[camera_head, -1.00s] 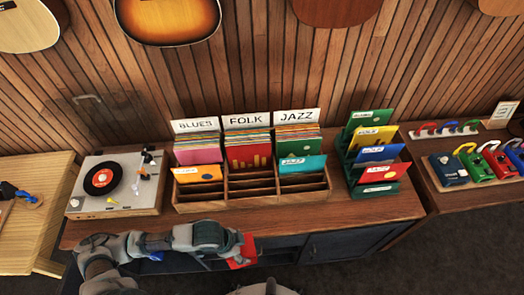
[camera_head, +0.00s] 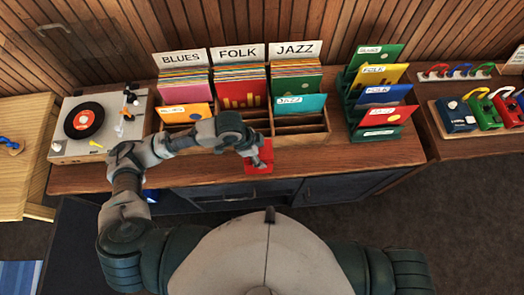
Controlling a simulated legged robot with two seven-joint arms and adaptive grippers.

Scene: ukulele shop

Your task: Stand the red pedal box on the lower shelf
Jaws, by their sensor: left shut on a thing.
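My left gripper (camera_head: 264,154) is shut on the red pedal box (camera_head: 258,168) at the front edge of the wooden counter (camera_head: 190,176), below the record rack. The gripper covers part of the box's upper side, and its sides are hard to see. The lower shelf (camera_head: 235,192) is the dark open space under the counter, partly hidden by the overhanging top. My right gripper is out of view.
A record rack (camera_head: 318,138) and a turntable (camera_head: 62,148) stand on the counter. A green stand with sleeves (camera_head: 380,95) is to their right. Several coloured pedals (camera_head: 458,115) sit on the right-hand table. The dark floor (camera_head: 400,210) in front looks clear.

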